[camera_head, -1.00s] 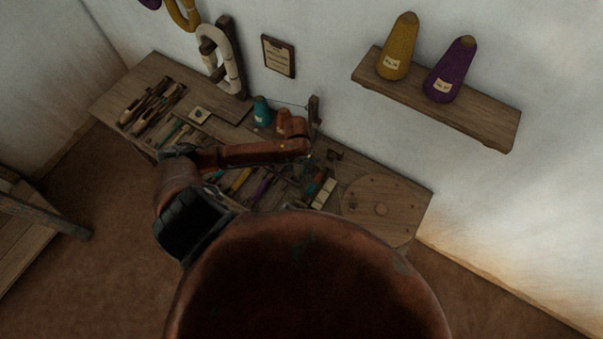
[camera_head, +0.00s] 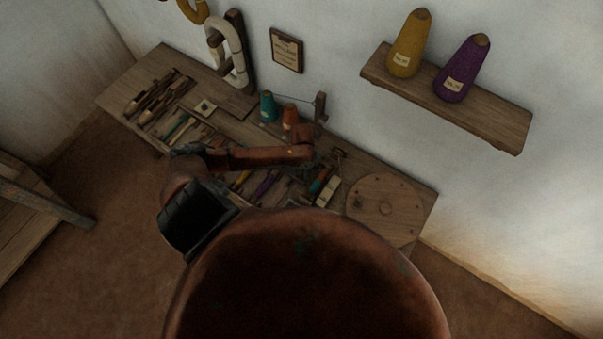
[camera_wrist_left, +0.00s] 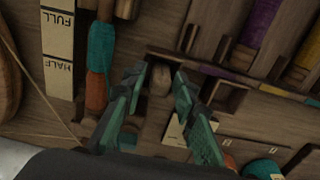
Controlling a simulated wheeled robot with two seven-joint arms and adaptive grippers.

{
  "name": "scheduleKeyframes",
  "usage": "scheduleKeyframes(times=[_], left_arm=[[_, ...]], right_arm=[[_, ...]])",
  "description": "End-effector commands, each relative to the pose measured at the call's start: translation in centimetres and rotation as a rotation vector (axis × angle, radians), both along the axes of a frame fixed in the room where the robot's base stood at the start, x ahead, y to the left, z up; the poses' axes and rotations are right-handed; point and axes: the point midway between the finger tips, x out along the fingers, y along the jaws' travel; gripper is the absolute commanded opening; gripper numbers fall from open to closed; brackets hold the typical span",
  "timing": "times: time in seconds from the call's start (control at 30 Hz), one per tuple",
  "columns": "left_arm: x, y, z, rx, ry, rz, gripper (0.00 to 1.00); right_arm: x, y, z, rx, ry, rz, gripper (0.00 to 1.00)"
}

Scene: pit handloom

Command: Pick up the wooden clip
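A small brown wooden piece (camera_wrist_left: 159,79), which looks like the wooden clip, shows in the left wrist view between the fingertips of my left gripper (camera_wrist_left: 158,88). The gripper's green fingers are spread apart, one on each side of it, with a gap visible. I cannot tell how far below the fingertips it lies. In the head view my left gripper (camera_head: 322,164) is over the right half of the workbench, small and dark; I cannot make out the clip there. My right gripper is not in view.
A FULL/HALF card (camera_wrist_left: 58,50) and a teal-orange spool (camera_wrist_left: 100,62) lie left of the fingers. A wall shelf (camera_head: 450,103) is above right.

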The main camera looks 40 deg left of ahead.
Motion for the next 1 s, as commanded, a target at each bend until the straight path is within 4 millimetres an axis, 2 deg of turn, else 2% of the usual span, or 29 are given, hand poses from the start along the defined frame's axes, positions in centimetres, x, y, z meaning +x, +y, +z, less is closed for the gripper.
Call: scheduleKeyframes(times=[0.33,0.67,0.9,1.0], left_arm=[[0.0,0.0,0.0,0.0,-0.001,0.0,0.02],[0.0,0.0,0.4,0.0,-0.001,0.0,0.02],[0.1,0.0,3.2,-0.002,-0.004,0.0,0.02],[-1.2,-0.5,4.8,-0.003,-0.001,-0.002,0.02]], right_arm=[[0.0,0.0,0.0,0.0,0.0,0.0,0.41],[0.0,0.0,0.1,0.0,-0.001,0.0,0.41],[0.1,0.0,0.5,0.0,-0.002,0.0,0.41],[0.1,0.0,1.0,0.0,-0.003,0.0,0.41]])
